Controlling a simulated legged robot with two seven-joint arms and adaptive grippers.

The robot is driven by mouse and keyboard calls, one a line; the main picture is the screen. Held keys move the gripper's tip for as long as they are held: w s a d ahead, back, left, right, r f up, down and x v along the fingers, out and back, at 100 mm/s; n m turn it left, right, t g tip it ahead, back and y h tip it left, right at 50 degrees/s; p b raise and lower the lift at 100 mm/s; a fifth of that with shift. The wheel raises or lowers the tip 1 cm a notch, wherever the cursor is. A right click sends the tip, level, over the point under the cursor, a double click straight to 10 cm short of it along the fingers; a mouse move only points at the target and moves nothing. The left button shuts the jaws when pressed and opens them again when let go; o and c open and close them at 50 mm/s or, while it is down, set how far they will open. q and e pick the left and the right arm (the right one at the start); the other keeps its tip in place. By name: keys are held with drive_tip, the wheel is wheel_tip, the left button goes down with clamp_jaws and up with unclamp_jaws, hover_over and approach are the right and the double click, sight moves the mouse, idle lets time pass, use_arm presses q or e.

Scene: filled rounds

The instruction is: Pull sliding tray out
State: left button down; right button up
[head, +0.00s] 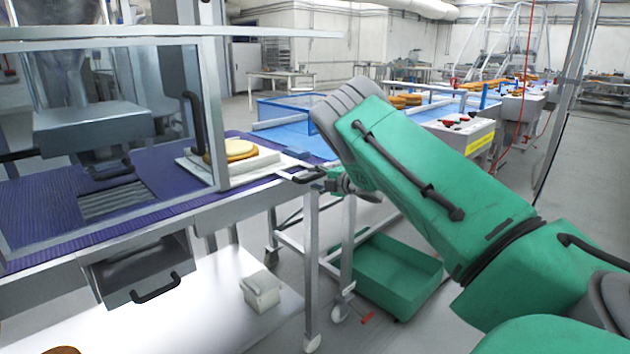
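A flat white sliding tray (262,178) lies on the purple conveyor belt (40,208), with its front end reaching right past the belt's end. On it sits a white block with a round yellow-topped filled cake (236,149). My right gripper (300,175), on the green arm from the right, is at the tray's right end, touching or very close to it. The gripper is small and seen side-on, so I cannot tell whether its fingers are closed on the tray. My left gripper is out of view.
A clear guard panel with a dark handle (194,122) and metal frame stands left of the tray. Below are a drawer (140,270), a small white box (261,291) and a green bin (392,270). A blue conveyor (300,138) runs behind. Open floor lies at right.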

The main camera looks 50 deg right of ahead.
drive_tip(key=d+v, duration=0.1)
drive_tip(key=v, duration=1)
drive_tip(key=shift+s+a, duration=0.35)
drive_tip(key=shift+s, duration=0.1)
drive_tip(key=shift+a, duration=0.1)
